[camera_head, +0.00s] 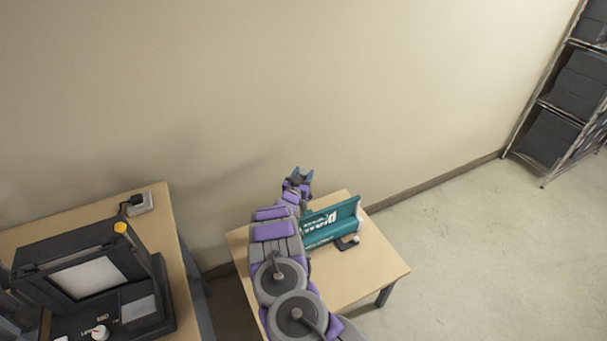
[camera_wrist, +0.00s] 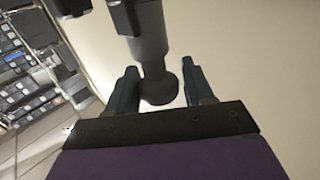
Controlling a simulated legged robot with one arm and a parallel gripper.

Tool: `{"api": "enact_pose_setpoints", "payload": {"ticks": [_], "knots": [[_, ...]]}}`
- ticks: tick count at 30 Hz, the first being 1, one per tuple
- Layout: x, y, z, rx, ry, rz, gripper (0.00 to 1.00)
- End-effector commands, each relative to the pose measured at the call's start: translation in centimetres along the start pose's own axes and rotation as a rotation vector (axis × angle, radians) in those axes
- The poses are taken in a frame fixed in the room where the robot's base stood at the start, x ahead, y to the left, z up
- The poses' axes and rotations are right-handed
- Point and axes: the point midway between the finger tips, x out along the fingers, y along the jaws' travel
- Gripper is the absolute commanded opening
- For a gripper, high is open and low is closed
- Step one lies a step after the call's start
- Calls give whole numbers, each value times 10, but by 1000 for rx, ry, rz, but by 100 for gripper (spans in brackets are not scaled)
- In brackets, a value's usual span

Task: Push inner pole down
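A dark grey round pole (camera_wrist: 150,45) with a rounded, wider end (camera_wrist: 160,88) comes down from the top of the wrist view. I take it for the inner pole. My gripper (camera_wrist: 162,88) is open, with one teal finger on each side of the pole's end. Whether a finger touches it I cannot tell. In the head view my gripper (camera_head: 300,175) is above the back of the small wooden table, fingers pointing up. The pole cannot be made out there. A teal machine (camera_head: 332,222) with white lettering stands on that table, partly behind my arm.
The small table's (camera_head: 375,265) right front is clear. A larger table (camera_head: 162,210) at left holds a black laminator-like device (camera_head: 90,275) and a small box with a knob (camera_head: 139,204). A wall runs behind. Shelves with dark bins (camera_head: 550,138) stand at right.

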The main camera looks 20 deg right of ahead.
Motion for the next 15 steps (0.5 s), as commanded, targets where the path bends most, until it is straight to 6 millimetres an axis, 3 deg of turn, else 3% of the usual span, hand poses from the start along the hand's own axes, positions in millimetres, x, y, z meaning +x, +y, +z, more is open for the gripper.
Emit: {"api": "enact_pose_setpoints", "payload": {"ticks": [3,15], "knots": [[0,1,-2,2,2,1,64],[-7,1,-3,4,2,2,64]]}}
